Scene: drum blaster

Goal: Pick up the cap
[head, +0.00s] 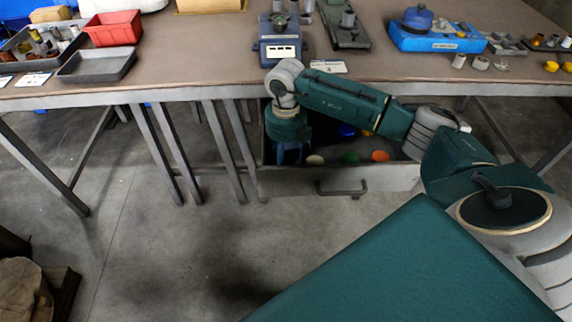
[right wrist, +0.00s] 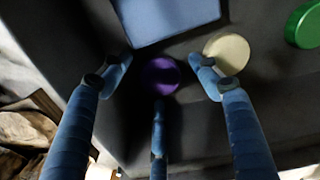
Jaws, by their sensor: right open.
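My right gripper (head: 290,154) reaches down into an open drawer (head: 400,178) under the workbench. In the right wrist view its blue fingers (right wrist: 159,72) are spread open and empty. A round purple cap (right wrist: 160,75) lies on the dark drawer floor, between the fingertips in the picture; whether they touch it I cannot tell. A cream cap (right wrist: 228,53) lies just right of it, beside the right finger, and a green cap (right wrist: 303,25) is farther right. The head view shows the cream cap (head: 315,160), green cap (head: 350,157) and an orange cap (head: 380,156). The purple cap is hidden there. My left gripper is not seen.
A light blue flat object (right wrist: 165,18) lies beside the purple cap. The drawer wall (right wrist: 50,40) is close on the left. The drawer front has a handle (head: 342,191). The workbench top (head: 200,60) overhangs the drawer, carrying a red bin (head: 113,29) and other equipment.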

